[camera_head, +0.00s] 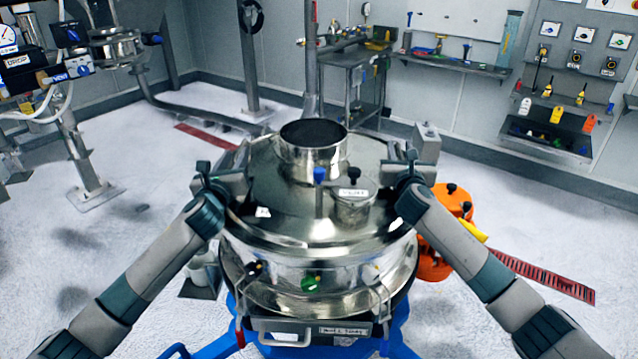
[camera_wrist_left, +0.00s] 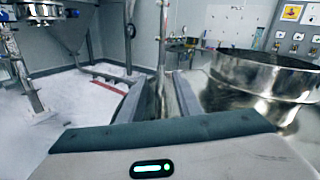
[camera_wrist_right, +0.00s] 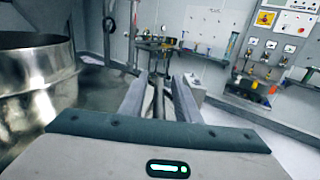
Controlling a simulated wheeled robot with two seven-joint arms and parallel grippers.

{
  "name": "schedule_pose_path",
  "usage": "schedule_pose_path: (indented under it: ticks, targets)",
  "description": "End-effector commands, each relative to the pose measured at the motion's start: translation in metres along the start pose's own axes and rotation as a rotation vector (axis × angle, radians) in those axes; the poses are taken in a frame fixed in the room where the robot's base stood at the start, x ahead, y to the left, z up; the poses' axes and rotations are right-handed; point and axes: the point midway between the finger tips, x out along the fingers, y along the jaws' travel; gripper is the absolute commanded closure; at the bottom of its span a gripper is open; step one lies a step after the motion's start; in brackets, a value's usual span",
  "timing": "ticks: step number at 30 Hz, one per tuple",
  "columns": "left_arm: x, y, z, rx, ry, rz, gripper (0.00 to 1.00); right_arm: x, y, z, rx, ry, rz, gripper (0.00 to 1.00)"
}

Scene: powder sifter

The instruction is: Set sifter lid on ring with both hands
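The steel sifter lid (camera_head: 285,215) is a shiny dome with a wide open neck (camera_head: 313,160) on top. It sits level over the round steel sifter ring (camera_head: 340,290); I cannot tell whether they touch all round. My left gripper (camera_head: 235,165) is at the lid's left side and my right gripper (camera_head: 393,165) at its right side. In the left wrist view the two fingers (camera_wrist_left: 158,95) stand apart, with a dark bar between them. The right wrist view shows the same at the right fingers (camera_wrist_right: 158,95). I cannot tell whether either touches a lid handle.
A blue-capped post (camera_head: 319,190) and a small capped port (camera_head: 353,200) rise from the lid. An orange object (camera_head: 440,245) stands at the right.

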Motion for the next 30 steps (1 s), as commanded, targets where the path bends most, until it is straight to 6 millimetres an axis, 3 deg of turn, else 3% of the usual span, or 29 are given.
schedule_pose_path:
  ticks: [9, 15, 30]
  targets:
    - [-0.053, 0.000, -0.002, 0.001, 0.002, -0.002, 0.69, 0.000, 0.000, 0.000, 0.000, 0.000, 0.000, 0.70]
    - [-0.076, 0.000, -0.002, 0.001, 0.002, 0.000, 0.69, 0.000, 0.000, 0.000, 0.000, 0.000, 0.000, 0.70]
    - [-0.084, 0.000, -0.002, 0.000, 0.002, 0.000, 0.69, 0.000, 0.000, 0.000, 0.000, 0.000, 0.000, 0.70]
